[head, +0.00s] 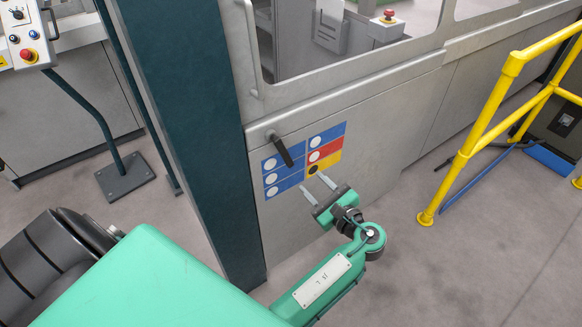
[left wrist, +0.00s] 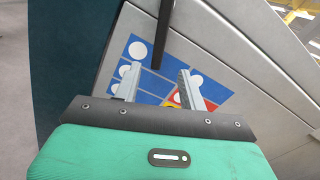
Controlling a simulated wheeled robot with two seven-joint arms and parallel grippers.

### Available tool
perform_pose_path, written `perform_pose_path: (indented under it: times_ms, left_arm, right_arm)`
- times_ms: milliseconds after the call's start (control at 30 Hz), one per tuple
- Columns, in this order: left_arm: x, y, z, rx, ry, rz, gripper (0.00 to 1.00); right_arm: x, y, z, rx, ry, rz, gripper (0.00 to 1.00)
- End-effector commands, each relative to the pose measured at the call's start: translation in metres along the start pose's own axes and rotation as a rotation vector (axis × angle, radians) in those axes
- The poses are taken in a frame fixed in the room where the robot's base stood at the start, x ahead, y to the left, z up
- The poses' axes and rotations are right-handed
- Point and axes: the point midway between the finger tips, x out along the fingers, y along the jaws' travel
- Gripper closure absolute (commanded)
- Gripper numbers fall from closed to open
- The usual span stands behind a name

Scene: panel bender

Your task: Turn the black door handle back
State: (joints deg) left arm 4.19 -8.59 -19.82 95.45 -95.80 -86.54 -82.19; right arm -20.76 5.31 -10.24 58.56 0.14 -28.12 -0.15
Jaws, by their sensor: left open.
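The black door handle (head: 283,150) sits on the grey door panel, above and partly over a block of coloured labels. It hangs from its pivot and slants down to the right. My left gripper (head: 311,181) is open and empty in front of the labels, below and right of the handle's free end. In the left wrist view the handle (left wrist: 163,30) comes down from the top, and its lower end appears between the tips of the open left gripper (left wrist: 160,72). No contact shows, and the depth between them is hard to tell. My right gripper is not in view.
A dark teal post (head: 190,120) stands close to the left of the door panel (head: 385,150). A yellow railing (head: 490,110) stands at the right. A control box (head: 25,35) and its stand are at the upper left. The floor between panel and railing is clear.

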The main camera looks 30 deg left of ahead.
Motion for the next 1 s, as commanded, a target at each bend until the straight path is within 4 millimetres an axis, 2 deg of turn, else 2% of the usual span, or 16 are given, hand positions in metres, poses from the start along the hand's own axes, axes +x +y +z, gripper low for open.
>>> perform_pose_path:
  times_ms: [167,500,700,1000]
  left_arm:
    - [0.016,0.000,0.004,0.003,-0.010,0.004,0.58]
    - [0.088,0.000,0.005,0.004,-0.008,0.003,0.58]
    - [0.120,0.000,0.004,0.004,-0.007,0.002,0.58]
    - [0.137,0.000,0.003,0.003,-0.005,0.002,0.58]
  right_arm:
    - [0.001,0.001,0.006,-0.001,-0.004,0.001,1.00]
    - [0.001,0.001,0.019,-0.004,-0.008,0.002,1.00]
    - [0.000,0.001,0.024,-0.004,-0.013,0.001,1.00]
    - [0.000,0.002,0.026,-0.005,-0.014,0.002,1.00]
